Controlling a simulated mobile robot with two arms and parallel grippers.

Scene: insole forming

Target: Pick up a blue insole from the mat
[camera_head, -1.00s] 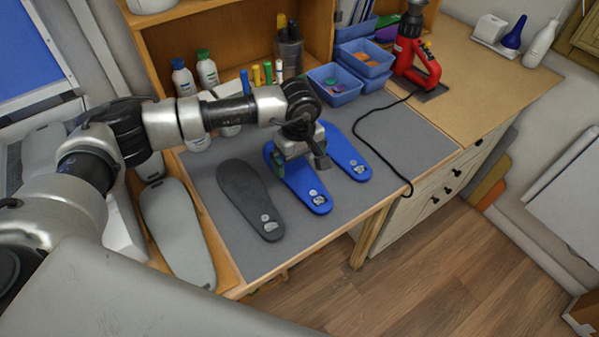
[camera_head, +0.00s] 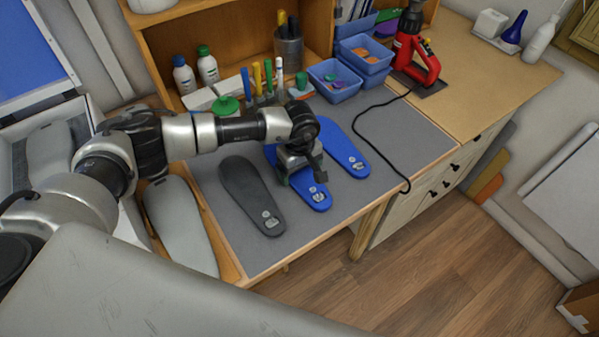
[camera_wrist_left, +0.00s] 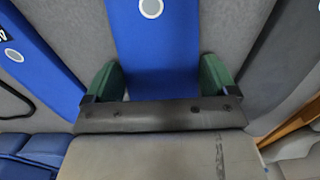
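The middle blue insole (camera_head: 316,194) lies on the grey mat (camera_head: 397,137), its heel with a pale label toward the front edge. A second blue insole (camera_head: 344,150) lies to its right; part of it also shows in the left wrist view (camera_wrist_left: 38,62). My left gripper (camera_head: 301,177) is low over the middle insole. In the left wrist view its green fingers (camera_wrist_left: 158,82) stand apart, one at each side edge of the middle insole (camera_wrist_left: 155,45). I cannot tell whether they touch it. My right gripper is out of view.
A dark grey insole (camera_head: 251,195) lies left of the blue ones. Bottles (camera_head: 184,77), pens (camera_head: 257,78) and blue bins (camera_head: 334,83) stand at the back. A red heat tool (camera_head: 416,58) and its black cable (camera_head: 375,150) are on the right.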

